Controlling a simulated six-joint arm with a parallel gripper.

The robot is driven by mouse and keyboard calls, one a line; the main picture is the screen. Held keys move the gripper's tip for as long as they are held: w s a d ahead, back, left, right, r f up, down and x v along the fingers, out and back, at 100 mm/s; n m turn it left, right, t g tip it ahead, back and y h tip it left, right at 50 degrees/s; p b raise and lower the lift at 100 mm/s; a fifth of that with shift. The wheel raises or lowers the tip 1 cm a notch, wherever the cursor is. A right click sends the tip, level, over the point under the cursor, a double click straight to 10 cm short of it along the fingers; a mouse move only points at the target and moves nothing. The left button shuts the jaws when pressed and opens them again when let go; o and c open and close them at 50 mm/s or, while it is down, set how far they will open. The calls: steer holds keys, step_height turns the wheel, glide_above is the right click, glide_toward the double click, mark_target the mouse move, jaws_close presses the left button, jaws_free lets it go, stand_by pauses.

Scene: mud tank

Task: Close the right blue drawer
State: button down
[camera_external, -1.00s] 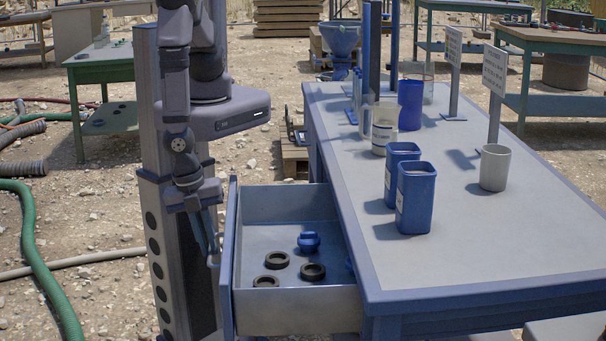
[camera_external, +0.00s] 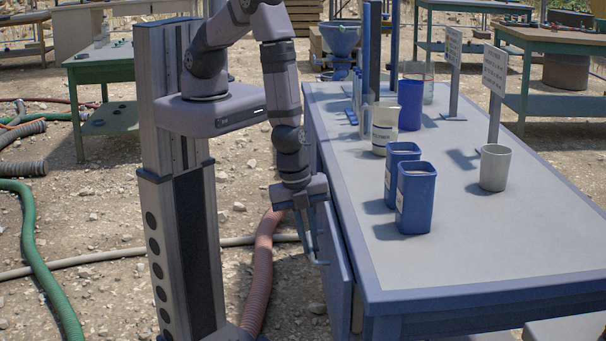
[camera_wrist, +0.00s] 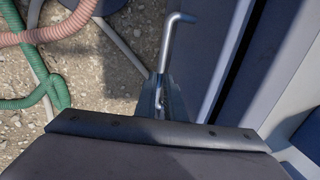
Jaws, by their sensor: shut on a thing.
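In the wrist view the drawer front (camera_wrist: 207,50) runs along the right of the metal bar handle (camera_wrist: 168,45). My gripper (camera_external: 313,250) points down beside the panel. In the wrist view my gripper (camera_wrist: 160,92) is shut on the lower part of the handle, whose bent upper end sticks out beyond the fingers.
On the tabletop stand two blue square containers (camera_external: 415,200), a grey cup (camera_external: 494,168), a white tub (camera_external: 385,125) and a blue cylinder (camera_external: 410,104). A pinkish ribbed hose (camera_external: 262,265) and a green hose (camera_external: 35,250) lie on the gravel. Open ground lies left of the drawer.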

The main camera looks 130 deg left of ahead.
steer(key=shift+w+a+p, duration=0.45)
steer(key=shift+w+a, duration=0.5)
steer(key=shift+w, duration=0.05)
steer(key=shift+r, duration=0.1)
steer(key=c, duration=1.8)
jaws_free()
steer(key=shift+w+a, duration=0.1)
steer(key=shift+c, duration=0.2)
step_height(320, 180, up, 7)
steer(key=s+d+p, duration=0.1)
steer(key=p, duration=0.1)
